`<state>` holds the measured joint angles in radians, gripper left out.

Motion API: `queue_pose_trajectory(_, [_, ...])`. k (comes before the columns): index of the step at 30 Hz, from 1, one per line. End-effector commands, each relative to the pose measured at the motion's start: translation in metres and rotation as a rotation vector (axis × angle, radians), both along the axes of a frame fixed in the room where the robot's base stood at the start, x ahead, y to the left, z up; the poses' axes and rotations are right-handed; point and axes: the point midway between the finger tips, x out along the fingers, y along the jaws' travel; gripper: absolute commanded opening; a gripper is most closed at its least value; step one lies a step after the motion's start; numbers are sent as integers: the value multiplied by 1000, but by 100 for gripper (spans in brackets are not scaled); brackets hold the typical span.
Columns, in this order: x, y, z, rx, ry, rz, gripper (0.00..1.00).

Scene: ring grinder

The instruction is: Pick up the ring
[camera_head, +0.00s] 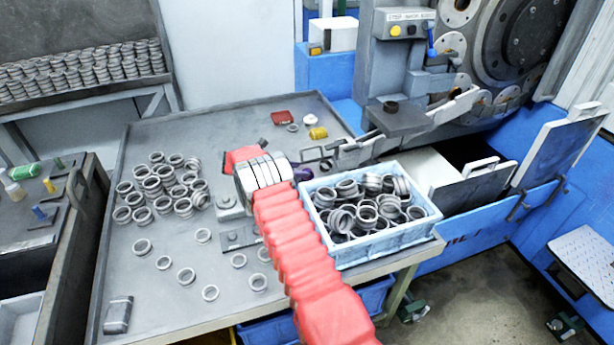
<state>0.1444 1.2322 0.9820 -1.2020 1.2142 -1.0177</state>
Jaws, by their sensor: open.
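My red-sleeved arm reaches from the bottom across the worktable. Its grey-and-red end, my gripper (262,174), is over the middle of the table, left of the blue crate. My gripper is open; its fingertips cannot be clearly made out, and no ring is seen held. Several metal rings (160,185) lie close together and partly piled left of my gripper. Several loose rings lie apart nearer the front, including one front ring (210,293) and one beside my arm (258,283). More rings (367,212) are heaped in the light blue crate. My arm hides part of the table.
The light blue crate (393,252) stands close on the right of my arm. The grinder (510,45) rises behind it. Small red and yellow items (318,133) lie at the back. A grey block (117,314) stands at the front left corner. The table's front left is mostly clear.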

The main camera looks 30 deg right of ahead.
Motion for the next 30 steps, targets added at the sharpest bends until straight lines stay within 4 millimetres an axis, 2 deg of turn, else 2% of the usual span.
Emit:
queue_pose_trajectory(3, [0, -14, -12, 0, 1, -3, 43])
queue_pose_trajectory(9, [0, -30, -20, 0, -1, 0, 43])
queue_pose_trajectory(26, [0, -31, -20, 0, -1, 0, 43])
queue_pose_trajectory(30, [0, -31, -20, 0, -1, 0, 33])
